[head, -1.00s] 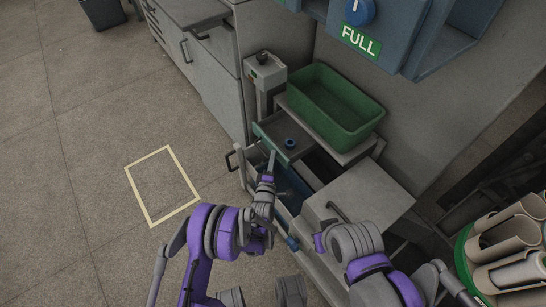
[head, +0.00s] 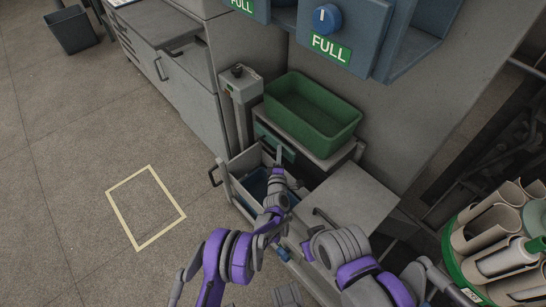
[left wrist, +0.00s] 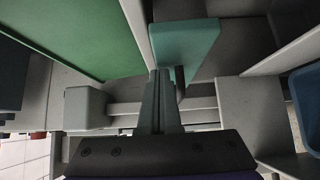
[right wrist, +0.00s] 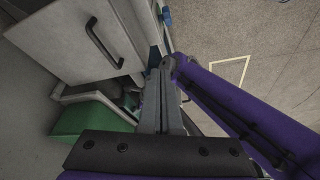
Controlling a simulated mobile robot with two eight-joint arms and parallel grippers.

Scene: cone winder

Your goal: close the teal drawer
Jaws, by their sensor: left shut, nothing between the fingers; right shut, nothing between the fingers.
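The teal drawer's front (head: 274,143) sits under the green tray, close to the cabinet body; its inside is not visible in the head view. In the left wrist view the teal front (left wrist: 185,45) is just beyond my fingertips. My left gripper (head: 279,158) is shut and empty, its tip at or very near the teal front; I cannot tell if it touches. My right gripper shows in the right wrist view (right wrist: 165,65), shut and empty, near a white panel with a dark handle (right wrist: 103,42). It is not clearly seen in the head view.
Below, a grey drawer (head: 233,188) stands open with a blue bin (head: 257,186) inside. A green tray (head: 312,112) sits on top. A grey post (head: 240,98) stands to the left.

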